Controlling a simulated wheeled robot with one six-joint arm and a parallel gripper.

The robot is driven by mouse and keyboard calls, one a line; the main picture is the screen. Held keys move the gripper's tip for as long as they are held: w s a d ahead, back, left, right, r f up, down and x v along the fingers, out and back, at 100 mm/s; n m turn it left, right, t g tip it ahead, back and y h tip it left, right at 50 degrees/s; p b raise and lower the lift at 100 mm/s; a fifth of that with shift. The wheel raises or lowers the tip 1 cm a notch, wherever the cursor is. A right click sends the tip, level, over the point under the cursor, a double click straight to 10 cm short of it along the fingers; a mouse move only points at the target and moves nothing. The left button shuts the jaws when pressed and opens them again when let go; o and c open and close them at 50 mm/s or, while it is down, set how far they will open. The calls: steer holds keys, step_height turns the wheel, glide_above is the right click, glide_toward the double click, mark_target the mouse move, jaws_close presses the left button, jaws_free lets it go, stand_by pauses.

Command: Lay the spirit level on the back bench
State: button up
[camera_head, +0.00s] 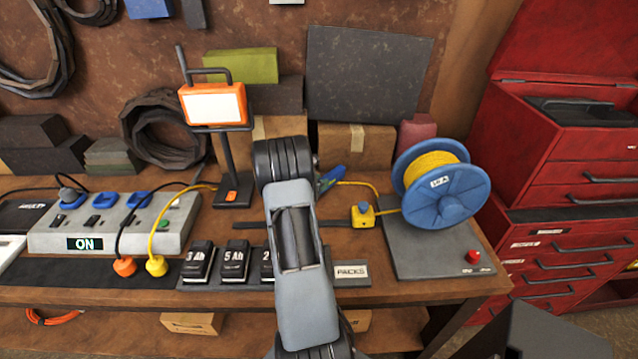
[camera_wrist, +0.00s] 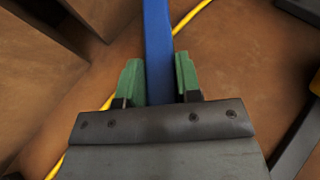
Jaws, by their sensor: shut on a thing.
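The spirit level reads as a blue bar (camera_wrist: 158,40) in the wrist view, running away from me between the two green fingers of my gripper (camera_wrist: 159,80). My gripper is shut on it. The far end of the bar runs out of the top of that view. In the head view a short blue piece (camera_head: 329,179) shows just right of my arm, and my arm hides the rest. The back bench (camera_head: 400,292) has a brown wooden top. I cannot tell whether the bar touches it.
A yellow cable (camera_wrist: 190,17) passes under the bar to the blue reel (camera_head: 450,205) at the right. An orange lamp (camera_head: 213,104) and power strip (camera_head: 110,225) stand left. Black battery packs (camera_head: 234,262) line the front. Boxes (camera_head: 357,140) stand behind; a red cabinet (camera_head: 560,150) is right.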

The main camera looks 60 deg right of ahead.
steer(key=shift+f, duration=0.2)
steer(key=o, duration=1)
steer(key=shift+r, duration=0.1)
steer(key=shift+a+r, duration=0.2)
steer(key=shift+r, duration=0.1)
steer(key=a+r+m+y, duration=0.2)
steer(key=a+r+m, duration=0.25)
steer(key=a, duration=0.75)
steer(key=a+r+m+y, duration=0.25)
steer(key=a+r, duration=0.35)
steer(key=a, duration=0.6)
steer(key=s+a+r+m+t+y, duration=0.1)
steer(key=s+a+m+t+y, duration=0.1)
steer(key=a, duration=0.6)
steer(key=s+a+r+m+t+y, duration=0.1)
steer(key=s+a+m+t+y, duration=0.1)
steer(key=a, duration=0.5)
steer(key=s+a+r+m+t+y+b, duration=0.1)
steer(key=a+m+y, duration=0.3)
steer(key=a, duration=0.4)
steer(key=shift+s+a+r+m+t+y, duration=0.1)
steer(key=shift+s+a+m+t+y, duration=0.1)
steer(key=shift+s+m, duration=0.15)
steer(key=shift+s+a+r+m+t+y, duration=0.1)
steer(key=shift+s+m+t+y, duration=0.05)
steer(key=shift+s+m+t, duration=0.15)
